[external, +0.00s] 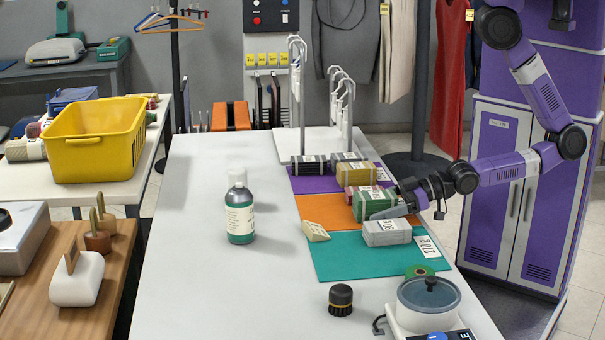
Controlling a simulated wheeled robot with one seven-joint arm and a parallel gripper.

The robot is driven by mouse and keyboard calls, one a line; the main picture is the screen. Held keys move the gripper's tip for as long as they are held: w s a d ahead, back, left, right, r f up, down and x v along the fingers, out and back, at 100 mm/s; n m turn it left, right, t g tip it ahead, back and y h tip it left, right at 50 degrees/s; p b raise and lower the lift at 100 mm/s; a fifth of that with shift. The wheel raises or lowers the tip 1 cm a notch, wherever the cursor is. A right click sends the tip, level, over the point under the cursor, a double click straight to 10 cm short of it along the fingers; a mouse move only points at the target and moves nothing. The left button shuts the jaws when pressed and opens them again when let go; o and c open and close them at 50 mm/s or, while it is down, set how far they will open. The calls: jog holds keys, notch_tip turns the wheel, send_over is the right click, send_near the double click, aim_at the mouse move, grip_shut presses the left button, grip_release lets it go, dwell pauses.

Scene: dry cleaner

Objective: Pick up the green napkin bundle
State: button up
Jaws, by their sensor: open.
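The green napkin bundle (367,204) lies on the orange mat (318,208) near the right side of the white table, with a pale band around it. My gripper (391,202) is open and low at the bundle's right end, reaching in from the right. One finger shows along the near right side of the bundle. The other finger is hard to make out, and I cannot tell whether either touches the bundle.
A grey bundle (386,233) lies close in front on the teal mat (345,262). A yellowish bundle (358,174) and dark ones lie behind on the purple mat (308,185). A bottle (240,212) stands left, with clear table around it. A scale (428,310) stands at the front right.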

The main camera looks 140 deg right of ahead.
aim_at(376, 195)
jog(key=shift+w+d, duration=0.15)
jog(key=c, duration=1.6)
jog(key=shift+r+p, duration=2.4)
jog(key=shift+r, duration=7.6)
